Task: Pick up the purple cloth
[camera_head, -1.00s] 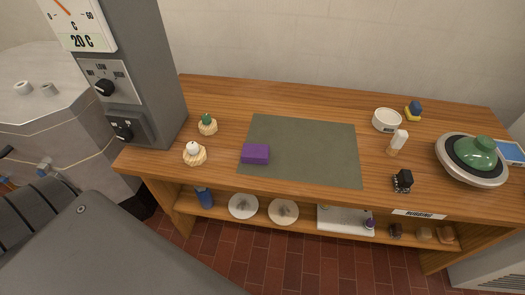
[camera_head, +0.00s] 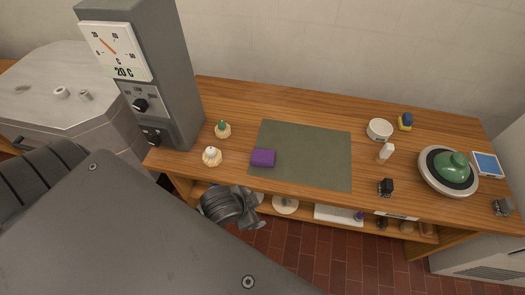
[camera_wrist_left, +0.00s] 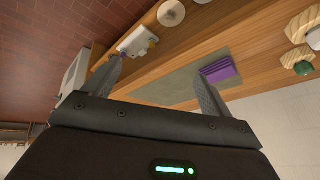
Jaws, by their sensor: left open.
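The purple cloth (camera_head: 263,158) is a small folded block lying on the left edge of the grey-green mat (camera_head: 315,160) on the wooden table. It also shows in the left wrist view (camera_wrist_left: 220,72), beyond the tip of one finger. My left gripper (camera_wrist_left: 160,86) is open, with nothing between its fingers, and stands apart from the cloth. In the head view my left arm covers the lower left, and its fingers cannot be made out there. My right gripper is in neither view.
Two round pieces with a green knob (camera_head: 222,129) and a white knob (camera_head: 211,156) stand left of the cloth. A grey control column (camera_head: 165,85) rises at the table's left end. A green-topped wheel (camera_head: 449,170) sits at the right. Below is a shelf with white discs (camera_head: 286,205).

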